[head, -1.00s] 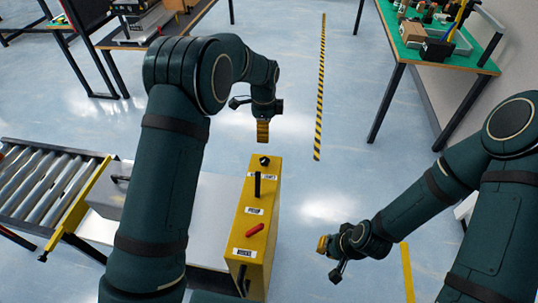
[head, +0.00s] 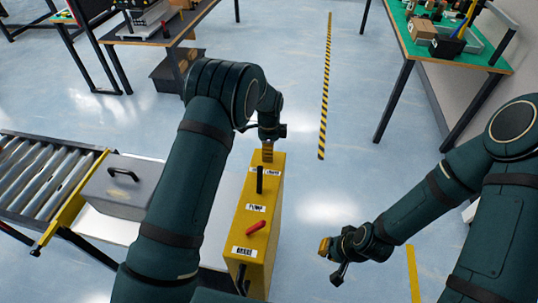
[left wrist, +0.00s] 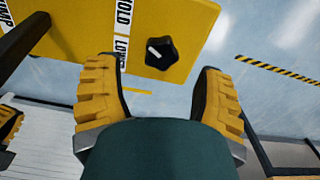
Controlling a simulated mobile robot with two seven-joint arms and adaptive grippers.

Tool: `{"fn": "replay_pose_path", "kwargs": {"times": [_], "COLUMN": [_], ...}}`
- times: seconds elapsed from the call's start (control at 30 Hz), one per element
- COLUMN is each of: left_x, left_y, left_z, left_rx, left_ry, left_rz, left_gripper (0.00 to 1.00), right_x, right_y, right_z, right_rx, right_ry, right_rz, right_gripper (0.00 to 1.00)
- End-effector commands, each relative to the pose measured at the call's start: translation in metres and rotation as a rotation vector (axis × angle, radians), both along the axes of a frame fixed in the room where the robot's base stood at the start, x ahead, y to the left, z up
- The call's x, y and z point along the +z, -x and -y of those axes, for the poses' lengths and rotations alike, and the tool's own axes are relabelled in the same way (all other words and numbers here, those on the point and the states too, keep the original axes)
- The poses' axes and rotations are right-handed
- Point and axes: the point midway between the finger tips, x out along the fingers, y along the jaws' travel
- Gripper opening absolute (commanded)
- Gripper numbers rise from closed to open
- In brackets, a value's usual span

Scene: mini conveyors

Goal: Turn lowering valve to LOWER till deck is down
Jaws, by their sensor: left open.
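The lowering valve is a black star-shaped knob (left wrist: 160,52) with a white pointer mark, on top of the yellow control box (head: 260,215). The strip beside it reads HOLD and LOWER (left wrist: 121,45); the mark lies on the knob's side facing this strip. In the left wrist view my left gripper (left wrist: 157,75) is open, its yellow-padded fingers on either side of the knob's line, the knob beyond the tips and apart from them. In the head view the left gripper (head: 267,153) hides the knob. My right gripper (head: 325,246) hangs over the floor at right; its opening is unclear.
The box also carries a black lever (head: 260,180) and a red lever (head: 256,229). A grey case (head: 123,190) with a black handle sits left of my left arm, beside a roller conveyor (head: 40,175). A green-topped table (head: 480,62) stands back right. Floor right of the box is clear.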

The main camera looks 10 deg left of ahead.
Motion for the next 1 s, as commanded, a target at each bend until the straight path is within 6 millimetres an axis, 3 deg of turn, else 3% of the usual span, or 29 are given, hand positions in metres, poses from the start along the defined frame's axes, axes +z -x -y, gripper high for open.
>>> {"fn": "replay_pose_path", "kwargs": {"times": [0.2,0.6,0.67,0.8,1.0], "left_x": [-0.026,-0.031,-0.031,-0.031,-0.032], "left_y": [0.000,0.000,0.000,0.000,0.000], "left_z": [0.000,0.000,0.000,0.000,0.000], "left_rx": [0.001,0.000,0.000,0.000,0.000], "left_ry": [0.000,0.000,0.000,0.000,0.000], "left_rz": [0.000,0.000,0.000,0.000,0.000], "left_gripper": [0.69,0.69,0.53,0.03,0.00], "right_x": [-0.002,-0.002,-0.002,-0.003,-0.003], "right_y": [0.001,0.001,0.001,0.001,0.001], "right_z": [0.000,0.000,0.000,0.000,0.000], "right_rx": [0.002,0.002,0.002,0.002,0.002], "right_ry": [0.000,0.000,0.000,0.000,0.000], "right_rz": [-0.002,-0.002,-0.002,-0.002,-0.002], "right_gripper": [0.00,0.00,0.00,0.00,0.00]}}
